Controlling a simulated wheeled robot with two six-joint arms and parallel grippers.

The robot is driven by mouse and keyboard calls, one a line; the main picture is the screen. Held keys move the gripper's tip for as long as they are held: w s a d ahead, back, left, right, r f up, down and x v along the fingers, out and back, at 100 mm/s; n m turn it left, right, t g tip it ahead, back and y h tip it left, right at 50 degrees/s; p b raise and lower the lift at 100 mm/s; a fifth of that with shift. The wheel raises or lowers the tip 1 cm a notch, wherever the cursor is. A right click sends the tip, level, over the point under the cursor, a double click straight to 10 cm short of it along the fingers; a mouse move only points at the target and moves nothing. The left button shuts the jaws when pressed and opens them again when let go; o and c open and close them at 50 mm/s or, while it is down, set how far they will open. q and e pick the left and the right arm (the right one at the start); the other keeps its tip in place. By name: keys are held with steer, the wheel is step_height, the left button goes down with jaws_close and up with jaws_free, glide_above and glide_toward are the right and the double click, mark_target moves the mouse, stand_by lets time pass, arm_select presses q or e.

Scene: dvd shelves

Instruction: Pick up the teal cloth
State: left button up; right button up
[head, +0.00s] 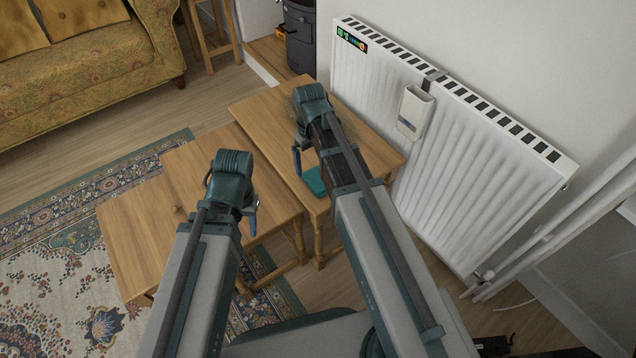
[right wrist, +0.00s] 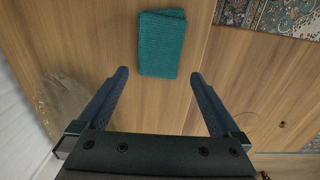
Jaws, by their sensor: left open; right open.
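The teal cloth (head: 314,181) lies folded flat on the wooden table, partly hidden by my right arm in the head view. In the right wrist view the cloth (right wrist: 161,44) is a folded rectangle just beyond the fingertips, in line with the gap between them. My right gripper (right wrist: 160,75) is open and empty above the table, not touching the cloth. My left gripper (head: 250,222) is further left, over the lower tables; its fingers are mostly hidden behind its wrist.
Nested wooden tables (head: 130,225) step down to the left onto a patterned rug (head: 75,290). A white radiator (head: 480,160) stands close along the right. A clear, crumpled-looking item (right wrist: 62,98) lies left of the right gripper. A sofa (head: 80,75) is at the back left.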

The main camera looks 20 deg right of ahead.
mark_target(315, 175)
steer(key=f+b, duration=0.5)
steer(key=shift+s+d+f, duration=0.1)
steer(key=shift+s+d, duration=0.15)
steer(key=shift+s, duration=0.1)
steer(key=c, duration=1.1)
